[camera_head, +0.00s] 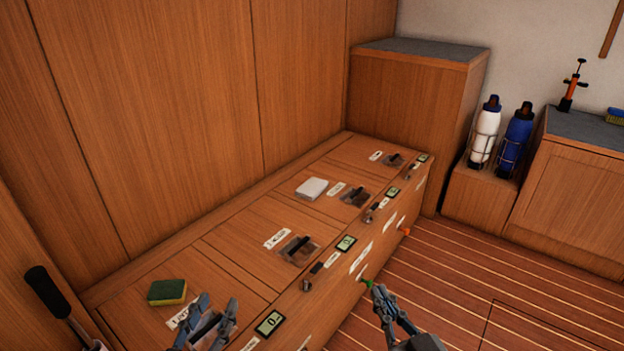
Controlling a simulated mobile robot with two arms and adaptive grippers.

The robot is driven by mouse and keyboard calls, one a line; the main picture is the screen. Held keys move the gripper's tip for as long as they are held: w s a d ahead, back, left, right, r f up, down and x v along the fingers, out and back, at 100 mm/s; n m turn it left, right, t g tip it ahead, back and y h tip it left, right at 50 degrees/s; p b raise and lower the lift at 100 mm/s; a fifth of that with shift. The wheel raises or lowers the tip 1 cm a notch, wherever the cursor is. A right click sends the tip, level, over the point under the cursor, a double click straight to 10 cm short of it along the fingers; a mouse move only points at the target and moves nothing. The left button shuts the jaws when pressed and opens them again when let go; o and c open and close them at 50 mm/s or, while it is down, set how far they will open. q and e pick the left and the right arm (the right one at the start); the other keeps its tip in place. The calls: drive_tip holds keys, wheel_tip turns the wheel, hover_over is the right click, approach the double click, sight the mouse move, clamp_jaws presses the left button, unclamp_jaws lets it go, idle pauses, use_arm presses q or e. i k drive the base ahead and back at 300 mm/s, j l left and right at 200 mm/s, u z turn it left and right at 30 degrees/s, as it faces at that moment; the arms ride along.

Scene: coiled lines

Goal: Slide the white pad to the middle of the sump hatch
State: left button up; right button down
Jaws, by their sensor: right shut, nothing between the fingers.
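The white pad (312,188) lies flat on the wooden bench top, on a hatch panel beside a white label and a dark recessed latch. Several hatch panels run along the bench, each with a label; the lettering is too small to read, so I cannot tell which is the sump hatch. My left gripper (217,302) is open and empty above the near end of the bench, well short of the pad. My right gripper (375,290) is shut and empty, near the bench's front face and to the lower right of the pad.
A green-and-yellow sponge (167,292) lies on the nearest hatch. Dark recessed latches (300,250) and small displays (346,244) line the bench front. A wooden wall stands behind. White and blue bottles (486,133) stand in racks at right. The striped floor is clear.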

sight(313, 186)
drive_tip(key=i+l+u, duration=0.15)
drive_tip(key=u, duration=1.85)
drive_tip(key=l, duration=0.6)
drive_tip(key=k+l+u, duration=0.1)
drive_tip(key=l, duration=0.55)
drive_tip(key=k+l, duration=0.1)
drive_tip(key=l, duration=1.1)
drive_tip(key=k+l+u, duration=0.1)
drive_tip(key=l, duration=0.5)
